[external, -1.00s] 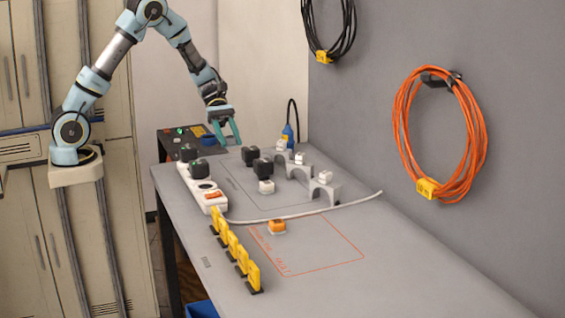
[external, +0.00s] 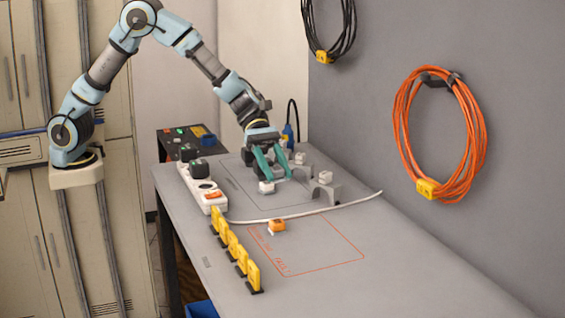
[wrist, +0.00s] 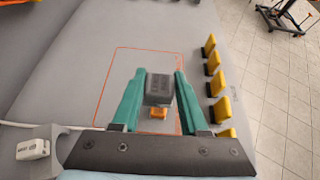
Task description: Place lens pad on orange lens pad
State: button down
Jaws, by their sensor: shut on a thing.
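My gripper (external: 275,178) is low over the far part of the grey table. Its green fingers are closed on a dark grey block (wrist: 158,88), which shows between them in the wrist view. I cannot tell if this block is the lens pad, or if it touches the table. In the wrist view an orange piece (wrist: 160,113) shows just below the block. A small white piece (external: 266,187) is by my left finger.
A white power strip (external: 203,190) with a black plug lies at the left edge, with a row of yellow tags (external: 240,262) nearer. A grey arch stand (external: 325,193) is right of my gripper. A white cable (external: 300,213) crosses the table. The outlined area is mostly clear.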

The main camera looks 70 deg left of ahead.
aim_at(277, 220)
jog(key=shift+s+d+r, duration=0.1)
jog(key=shift+s+d, duration=0.2)
jog(key=shift+d, duration=0.5)
jog(key=shift+s+d+f, duration=0.1)
jog(key=shift+d+f, duration=0.05)
jog(key=shift+f, duration=0.15)
notch_tip(277, 220, down, 9)
jog(key=shift+r+p, duration=0.1)
jog(key=shift+p, duration=0.9)
jog(key=shift+f, duration=0.25)
jog(key=shift+f+b, duration=0.2)
jog(key=shift+b, duration=0.1)
jog(key=shift+c, duration=2.2)
grip_release()
jog(key=shift+r, duration=0.1)
jog(key=shift+r, duration=0.1)
